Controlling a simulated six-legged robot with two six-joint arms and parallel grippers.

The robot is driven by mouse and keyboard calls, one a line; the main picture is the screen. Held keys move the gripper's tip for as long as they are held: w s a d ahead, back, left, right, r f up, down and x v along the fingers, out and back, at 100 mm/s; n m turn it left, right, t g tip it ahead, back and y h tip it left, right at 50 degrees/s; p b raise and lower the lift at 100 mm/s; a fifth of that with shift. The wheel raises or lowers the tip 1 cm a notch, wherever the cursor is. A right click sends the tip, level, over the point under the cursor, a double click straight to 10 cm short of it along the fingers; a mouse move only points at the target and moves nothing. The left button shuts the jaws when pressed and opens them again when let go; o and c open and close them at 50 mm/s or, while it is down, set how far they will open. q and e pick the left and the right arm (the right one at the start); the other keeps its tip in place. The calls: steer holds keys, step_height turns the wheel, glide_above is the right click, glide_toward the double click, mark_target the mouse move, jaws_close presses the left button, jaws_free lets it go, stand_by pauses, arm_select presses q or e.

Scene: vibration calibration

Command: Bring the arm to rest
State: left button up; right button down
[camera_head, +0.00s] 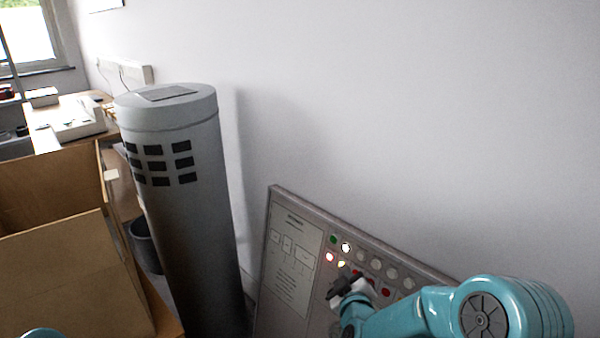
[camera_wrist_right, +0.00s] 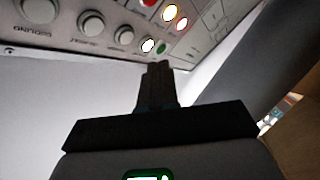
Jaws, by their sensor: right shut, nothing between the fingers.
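My right arm (camera_head: 430,312) is teal and comes in from the lower right. Its gripper (camera_head: 346,288) is in front of a grey control panel (camera_head: 268,300) that leans by the wall. In the right wrist view the dark fingers (camera_wrist_right: 158,72) are shut together and hold nothing. Their tips point at the panel (camera_wrist_right: 60,12), near a lit white button (camera_wrist_right: 148,45) and a green one (camera_wrist_right: 162,48). I cannot tell whether they touch it. My left gripper does not show.
A tall grey cylinder (camera_head: 190,230) with dark square slots stands left of the panel. Open cardboard boxes (camera_head: 60,270) fill the lower left. A desk (camera_head: 75,120) with equipment is behind them. The white wall (camera_head: 420,120) is bare above the panel.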

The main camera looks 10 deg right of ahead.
steer(key=s+a+f+m+g+y, duration=0.3)
steer(key=s+f+g, duration=0.6)
steer(key=s+f, duration=1.25)
steer(key=s+a+f+m+g+y, duration=0.1)
steer(key=s+a+f+m+g, duration=0.15)
steer(key=s, duration=0.35)
steer(key=s+a+f+m+g+y, duration=0.1)
steer(key=s+m+g+y, duration=0.15)
steer(key=s, duration=0.45)
step_height(320, 180, up, 13)
steer(key=m+g+p, duration=0.1)
steer(key=p, duration=1.1)
steer(key=shift+a+f+h+p, duration=0.15)
steer(key=shift+a+h+p, duration=0.05)
steer(key=shift+h+p, duration=0.2)
steer(key=shift+w+f, duration=0.1)
steer(key=shift+w, duration=0.05)
